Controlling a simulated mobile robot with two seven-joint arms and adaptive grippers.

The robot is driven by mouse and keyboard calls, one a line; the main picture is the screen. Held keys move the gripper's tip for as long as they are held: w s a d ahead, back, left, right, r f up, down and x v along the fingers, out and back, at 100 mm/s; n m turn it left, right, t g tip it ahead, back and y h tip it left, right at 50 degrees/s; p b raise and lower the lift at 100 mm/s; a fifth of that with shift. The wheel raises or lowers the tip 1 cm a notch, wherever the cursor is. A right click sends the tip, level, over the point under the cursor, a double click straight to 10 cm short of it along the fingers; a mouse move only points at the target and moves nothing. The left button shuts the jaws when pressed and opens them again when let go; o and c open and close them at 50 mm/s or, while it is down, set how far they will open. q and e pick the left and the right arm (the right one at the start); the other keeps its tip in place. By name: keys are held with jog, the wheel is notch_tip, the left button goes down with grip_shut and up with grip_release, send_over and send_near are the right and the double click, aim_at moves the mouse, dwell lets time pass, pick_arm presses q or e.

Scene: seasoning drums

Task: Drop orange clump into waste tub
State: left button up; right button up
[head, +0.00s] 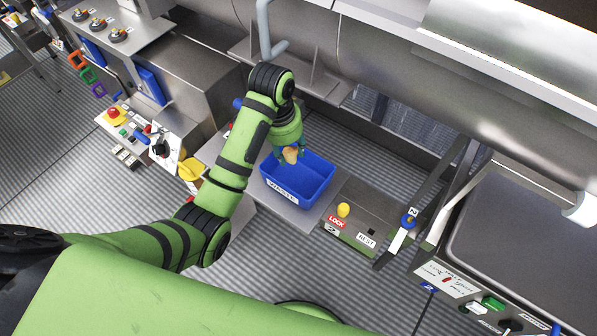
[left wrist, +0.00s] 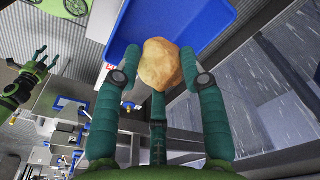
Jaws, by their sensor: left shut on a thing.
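The orange clump (head: 290,155) is a pale, tan-orange lump.
The tub stands on a metal shelf. To its right is a panel with a yellow knob (head: 343,210) and LOCK and REST labels. A large steel drum (head: 400,70) lies behind. A control panel with a red button (head: 113,113) is at the left.

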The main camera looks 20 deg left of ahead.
pick_arm(q)
jog(key=shift+f, duration=2.95)
pick_arm(e)
jog(key=shift+w+a, duration=0.3)
jog(key=shift+a, duration=0.2)
pick_arm(q)
jog(key=o, duration=1.1)
pick_arm(e)
jog(key=shift+d, duration=0.2)
